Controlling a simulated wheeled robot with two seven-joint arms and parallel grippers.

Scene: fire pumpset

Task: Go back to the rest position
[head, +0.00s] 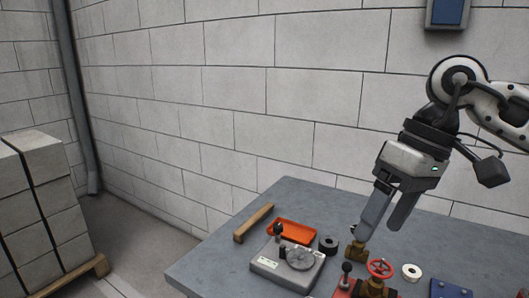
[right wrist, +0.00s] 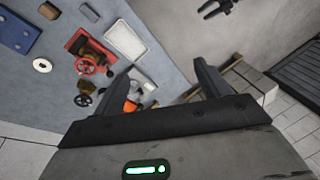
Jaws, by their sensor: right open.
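My right gripper (head: 378,236) is open and points down over the right part of the grey workbench (head: 225,240). Its left fingertip overlaps the top of a small brass fitting (head: 355,251) in the head view; I cannot tell whether they touch. I see nothing held between the fingers. In the right wrist view the gripper (right wrist: 165,68) also shows its two fingers wide apart. My left gripper does not show in the head view. A dark forked shape (right wrist: 217,8) at the top of the right wrist view is too unclear to identify.
A block wall (head: 235,100) stands behind. Stacked blocks (head: 45,215) stand at left.

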